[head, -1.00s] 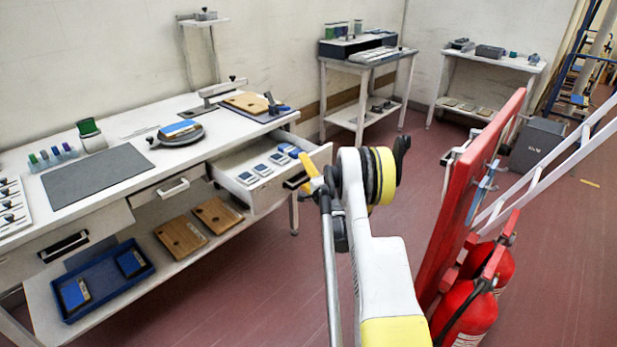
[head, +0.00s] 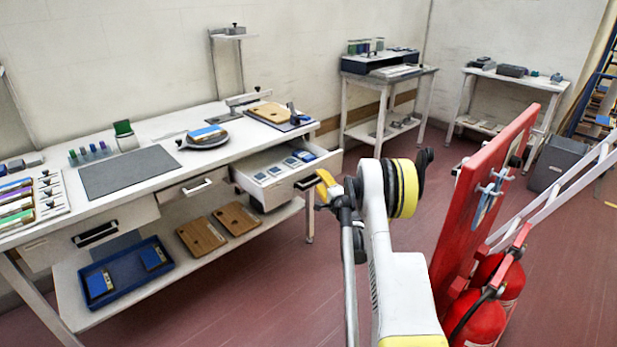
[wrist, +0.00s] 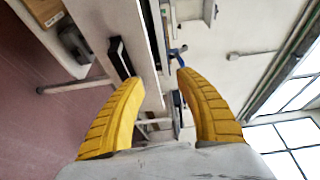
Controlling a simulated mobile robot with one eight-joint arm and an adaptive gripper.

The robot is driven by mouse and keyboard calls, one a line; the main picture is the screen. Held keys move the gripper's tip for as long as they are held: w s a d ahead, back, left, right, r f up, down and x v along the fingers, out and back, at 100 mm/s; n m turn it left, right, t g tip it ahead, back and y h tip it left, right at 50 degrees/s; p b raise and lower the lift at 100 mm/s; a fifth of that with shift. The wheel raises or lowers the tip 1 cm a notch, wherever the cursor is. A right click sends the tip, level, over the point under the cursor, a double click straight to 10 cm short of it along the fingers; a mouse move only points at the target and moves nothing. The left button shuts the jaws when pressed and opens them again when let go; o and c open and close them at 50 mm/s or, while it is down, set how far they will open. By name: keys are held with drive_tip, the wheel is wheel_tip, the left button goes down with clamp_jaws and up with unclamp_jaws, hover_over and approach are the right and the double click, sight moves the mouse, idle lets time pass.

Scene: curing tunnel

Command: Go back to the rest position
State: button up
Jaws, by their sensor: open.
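My gripper shows in the wrist view (wrist: 160,90) with its two yellow fingers spread apart and nothing between them. In the head view, my gripper (head: 325,188) is partly hidden behind my own arm, near the front of an open drawer (head: 250,185). I cannot tell from the head view whether the gripper touches the drawer handle (head: 308,182). The drawer is pulled out of the white workbench (head: 150,145) and holds several small blue-and-white items.
A red panel (head: 480,210) with fire extinguishers (head: 475,318) stands close on my right. A blue tray (head: 125,270) and wooden boards (head: 237,218) lie on the bench's lower shelf. Two smaller tables stand behind. Red floor is clear between bench and panel.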

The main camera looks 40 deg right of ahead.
drive_tip(key=w+a+r+n+g+y, duration=0.15)
drive_tip(key=a+r+n+y, duration=0.45)
drive_tip(key=a+r, duration=0.9)
drive_tip(key=s+a+r+n+g, duration=0.1)
drive_tip(key=s+a+r+n, duration=0.15)
drive_tip(key=a, duration=0.45)
drive_tip(key=s+a+r+n+g, duration=0.2)
drive_tip(key=s+a+n, duration=0.15)
drive_tip(key=a, duration=0.45)
drive_tip(key=s+a+n+g, duration=0.25)
drive_tip(key=s+a, duration=0.45)
drive_tip(key=s, duration=0.6)
drive_tip(key=s+a+n+g, duration=0.2)
drive_tip(key=s+a+n, duration=0.2)
drive_tip(key=s+a, duration=0.55)
drive_tip(key=s+d+f+n, duration=0.1)
drive_tip(key=s+f, duration=0.1)
drive_tip(key=s, duration=0.4)
drive_tip(key=s+d+f+n+g+h, duration=0.1)
drive_tip(key=s+d+f, duration=0.1)
drive_tip(key=s, duration=0.4)
drive_tip(key=shift+s+f, duration=0.25)
drive_tip(key=shift+s, duration=0.15)
